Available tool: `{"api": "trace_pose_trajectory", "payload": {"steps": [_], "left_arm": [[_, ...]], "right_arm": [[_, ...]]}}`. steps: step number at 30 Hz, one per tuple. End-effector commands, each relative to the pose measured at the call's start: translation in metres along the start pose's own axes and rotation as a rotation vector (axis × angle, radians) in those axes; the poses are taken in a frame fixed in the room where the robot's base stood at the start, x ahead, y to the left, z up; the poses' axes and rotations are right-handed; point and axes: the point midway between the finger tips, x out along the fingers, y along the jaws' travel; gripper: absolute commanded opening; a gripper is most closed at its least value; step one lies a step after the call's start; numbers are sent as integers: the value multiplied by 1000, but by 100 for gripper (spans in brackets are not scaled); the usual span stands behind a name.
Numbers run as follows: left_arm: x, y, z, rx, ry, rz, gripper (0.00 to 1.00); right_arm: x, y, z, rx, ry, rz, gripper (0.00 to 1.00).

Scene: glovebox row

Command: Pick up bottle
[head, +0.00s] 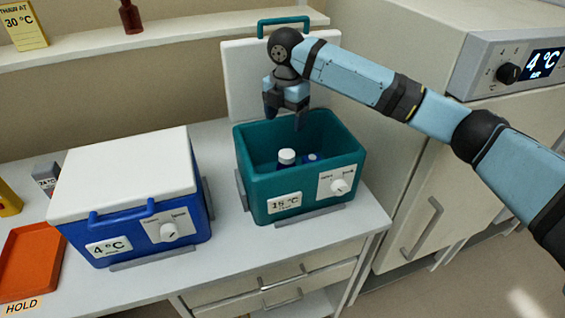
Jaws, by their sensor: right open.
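A bottle with a white cap (287,156) stands inside the open teal cooler box (262,197), which is marked 15 °C. A second item with a blue top (312,157) sits beside it in the box; the lower parts of both are hidden by the front wall. A small brown bottle (131,17) stands on the shelf at the upper left. My right gripper (286,116) is open and points down over the back of the teal box, above and apart from the white-capped bottle. My left gripper is not in view.
A closed blue cooler (128,215) with a white lid, marked 4 °C, stands to the left. An orange tray (30,262) lies by the HOLD label. The teal box's lid (240,75) stands upright behind it. A large cabinet (400,50) borders the right.

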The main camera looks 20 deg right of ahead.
Motion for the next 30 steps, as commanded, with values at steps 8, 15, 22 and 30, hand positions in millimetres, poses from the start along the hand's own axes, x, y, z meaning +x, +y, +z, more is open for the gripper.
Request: {"api": "trace_pose_trajectory", "payload": {"steps": [8,15,22,30], "left_arm": [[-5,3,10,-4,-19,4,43],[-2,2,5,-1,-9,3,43],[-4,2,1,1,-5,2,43],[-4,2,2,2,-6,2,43]], "right_arm": [[55,-1,0,0,0,-4,76],[77,0,0,0,0,-1,76],[106,-1,-2,-1,0,-4,76],[129,-1,-2,-1,-1,-2,76]]}}
